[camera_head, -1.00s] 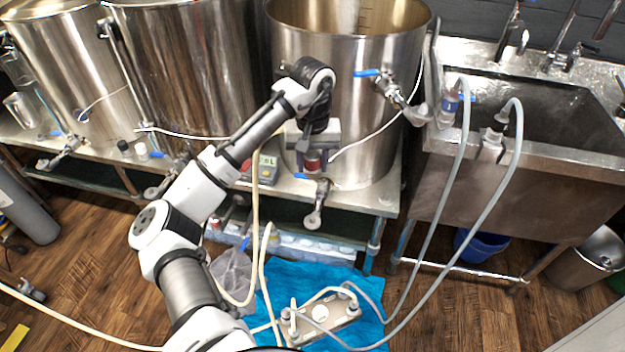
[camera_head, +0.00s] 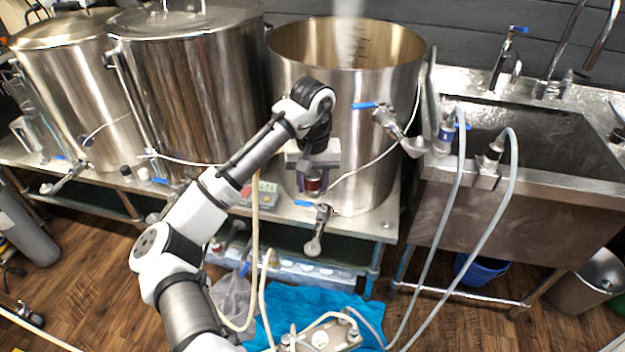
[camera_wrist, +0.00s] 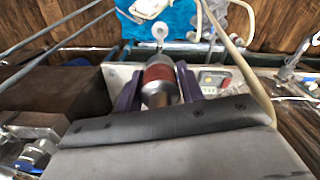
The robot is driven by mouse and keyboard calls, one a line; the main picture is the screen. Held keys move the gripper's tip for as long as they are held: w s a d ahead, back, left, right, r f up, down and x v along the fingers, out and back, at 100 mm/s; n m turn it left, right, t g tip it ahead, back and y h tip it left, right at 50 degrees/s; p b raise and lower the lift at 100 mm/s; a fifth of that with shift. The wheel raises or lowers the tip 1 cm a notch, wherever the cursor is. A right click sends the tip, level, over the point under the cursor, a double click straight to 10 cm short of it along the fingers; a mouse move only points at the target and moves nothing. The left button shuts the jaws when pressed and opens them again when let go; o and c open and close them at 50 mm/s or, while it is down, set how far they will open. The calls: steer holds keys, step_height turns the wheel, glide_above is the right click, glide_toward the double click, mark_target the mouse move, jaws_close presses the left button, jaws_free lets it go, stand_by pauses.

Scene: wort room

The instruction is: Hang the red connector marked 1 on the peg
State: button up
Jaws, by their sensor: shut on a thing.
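My gripper (camera_head: 313,182) is in front of the right-hand open kettle, just above the valve on the table edge. Its two purple fingers are shut on the red connector (camera_head: 314,185), a metal cylinder with a dark red band. In the wrist view the connector (camera_wrist: 160,78) sits between the purple fingers (camera_wrist: 158,88), with its metal end pointing away from the camera. The number on it cannot be read in either view. I cannot make out the peg in either view.
The right-hand kettle (camera_head: 350,120) stands close behind my gripper. A blue-handled valve (camera_head: 317,230) is just below it. A scale (camera_head: 264,191) is to the left. Grey hoses (camera_head: 455,200) hang from the sink (camera_head: 530,190). A blue towel (camera_head: 290,305) lies below.

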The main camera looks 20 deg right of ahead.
steer(key=shift+r+p, duration=1.45)
steer(key=shift+p, duration=0.15)
